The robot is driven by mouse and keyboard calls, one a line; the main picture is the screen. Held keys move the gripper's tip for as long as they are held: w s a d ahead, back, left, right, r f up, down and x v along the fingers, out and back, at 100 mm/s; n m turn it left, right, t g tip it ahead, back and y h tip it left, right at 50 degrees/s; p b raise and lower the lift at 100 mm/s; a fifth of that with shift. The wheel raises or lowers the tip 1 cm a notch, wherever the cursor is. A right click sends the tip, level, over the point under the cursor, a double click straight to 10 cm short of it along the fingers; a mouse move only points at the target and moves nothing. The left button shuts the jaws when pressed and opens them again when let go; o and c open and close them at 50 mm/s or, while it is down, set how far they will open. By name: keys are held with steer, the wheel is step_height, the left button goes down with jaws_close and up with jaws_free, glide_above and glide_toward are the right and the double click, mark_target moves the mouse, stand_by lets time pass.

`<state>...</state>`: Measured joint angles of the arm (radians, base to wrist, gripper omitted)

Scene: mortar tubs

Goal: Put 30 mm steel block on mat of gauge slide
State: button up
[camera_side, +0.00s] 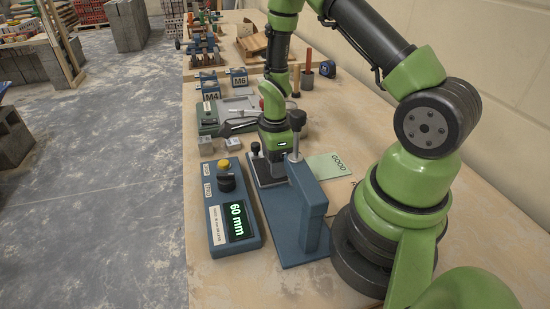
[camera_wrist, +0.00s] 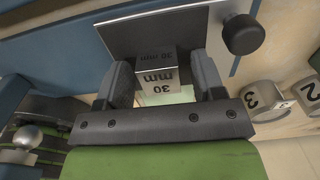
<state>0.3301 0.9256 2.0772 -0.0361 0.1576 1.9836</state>
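The 30 mm steel block (camera_wrist: 157,78), a pale block with "30 mm" printed on two faces, sits between the fingers of my gripper (camera_wrist: 160,80) in the wrist view. In the side view my gripper (camera_side: 272,178) points down over the gauge slide (camera_side: 297,235), a blue base with an upright post, and the block is hidden there.
A control box (camera_side: 232,212) reading "60 mm" stands left of the slide. Two small metal blocks (camera_side: 206,145) (camera_side: 233,144) sit behind it. A black knob (camera_wrist: 242,34) stands near the plate. Bare bench lies in front.

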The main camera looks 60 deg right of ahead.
steer(key=shift+r, duration=0.15)
steer(key=s+a+r+n+t, duration=0.1)
steer(key=a+r+n+t, duration=0.3)
steer(key=r, duration=0.7)
steer(key=s+a+r+n+g, duration=0.15)
steer(key=r+n, duration=0.35)
steer(key=r, duration=0.6)
steer(key=s+a+r+n+t+y, duration=0.2)
steer(key=s+a+r+n+t, duration=0.2)
steer(key=s+n, duration=0.5)
step_height(320, 180, up, 3)
steer(key=a+n, duration=0.2)
steer(key=n, duration=0.3)
steer(key=shift+f+t, duration=0.2)
steer(key=shift+t, duration=0.15)
